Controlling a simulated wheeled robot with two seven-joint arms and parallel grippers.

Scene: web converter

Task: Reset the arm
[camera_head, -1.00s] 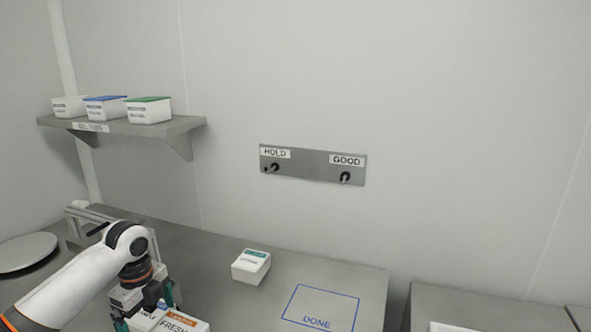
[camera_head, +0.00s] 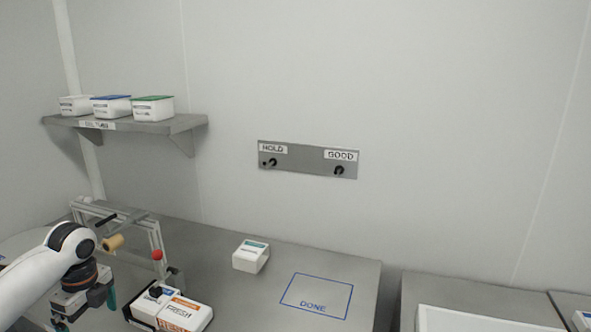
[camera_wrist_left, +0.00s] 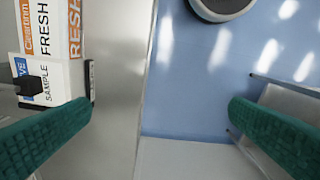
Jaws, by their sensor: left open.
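My left arm comes in at the lower left of the head view. Its gripper (camera_head: 86,308) hangs over the metal table (camera_head: 215,255), left of the boxes, with teal fingers. The left wrist view shows the two green finger pads wide apart with nothing between the fingertips (camera_wrist_left: 158,106). A white and orange box marked FRESH (camera_head: 186,313) stands on the table beside a black holder (camera_head: 146,307). In the wrist view the FRESH box (camera_wrist_left: 50,30) and a white SAMPLE box (camera_wrist_left: 58,82) lie left of the gripper, apart from it. My right gripper is out of view.
A metal frame with a tan roll and a red knob (camera_head: 157,254) stands behind the gripper. A white box with a teal label (camera_head: 251,256) sits near the DONE square (camera_head: 317,296), which is empty. A shelf (camera_head: 185,124) holds lidded boxes. A HOLD/GOOD switch panel (camera_head: 308,160) is on the wall.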

